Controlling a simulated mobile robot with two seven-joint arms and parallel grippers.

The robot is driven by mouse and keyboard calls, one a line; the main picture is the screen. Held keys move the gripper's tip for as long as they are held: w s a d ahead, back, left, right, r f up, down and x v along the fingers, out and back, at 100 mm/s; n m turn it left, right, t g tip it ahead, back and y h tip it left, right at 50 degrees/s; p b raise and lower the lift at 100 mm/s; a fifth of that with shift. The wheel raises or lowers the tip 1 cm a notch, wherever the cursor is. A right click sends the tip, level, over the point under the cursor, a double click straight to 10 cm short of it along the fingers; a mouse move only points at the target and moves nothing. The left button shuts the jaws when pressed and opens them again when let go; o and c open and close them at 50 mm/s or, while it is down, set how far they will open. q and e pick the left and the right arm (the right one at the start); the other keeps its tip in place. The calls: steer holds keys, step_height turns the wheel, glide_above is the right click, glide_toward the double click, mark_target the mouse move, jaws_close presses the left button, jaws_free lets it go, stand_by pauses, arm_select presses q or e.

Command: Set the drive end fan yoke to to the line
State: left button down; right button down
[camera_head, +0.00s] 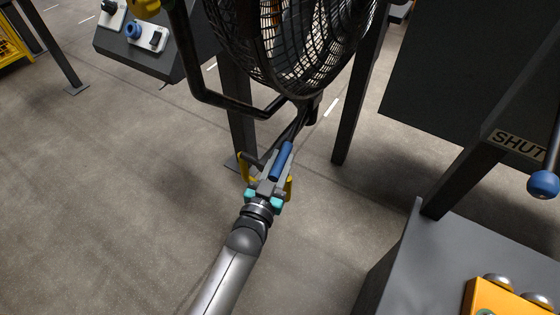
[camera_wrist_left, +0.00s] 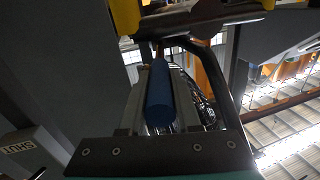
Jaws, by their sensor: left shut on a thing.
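The black cage fan (camera_head: 290,45) hangs at the top middle of the head view inside a dark bent yoke (camera_head: 200,80). A blue handle (camera_head: 283,158) sits on an arm below the fan. My left gripper (camera_head: 268,178) comes up from the bottom and is shut around this handle. In the left wrist view the blue handle (camera_wrist_left: 160,95) lies lengthwise between the jaws, with the dark yoke tube (camera_wrist_left: 225,85) beyond it. The exact finger contact is partly hidden. I cannot make out a mark that is clearly the line. My right gripper is not in view.
A grey control box (camera_head: 150,45) with a blue knob stands at upper left. Dark posts (camera_head: 355,100) flank the fan. At right are a panel labelled SHUT (camera_head: 518,143), a blue ball-ended lever (camera_head: 543,183) and a grey cabinet (camera_head: 440,265). The floor at left is clear.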

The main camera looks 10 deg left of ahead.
arm_select(q)
steer(key=shift+f, duration=0.1)
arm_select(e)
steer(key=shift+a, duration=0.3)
arm_select(q)
steer(key=c, duration=0.6)
jaws_free()
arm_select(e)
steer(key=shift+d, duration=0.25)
arm_select(q)
steer(key=shift+s, duration=0.2)
steer(key=p+v, duration=0.2)
steer(key=v, duration=1.3)
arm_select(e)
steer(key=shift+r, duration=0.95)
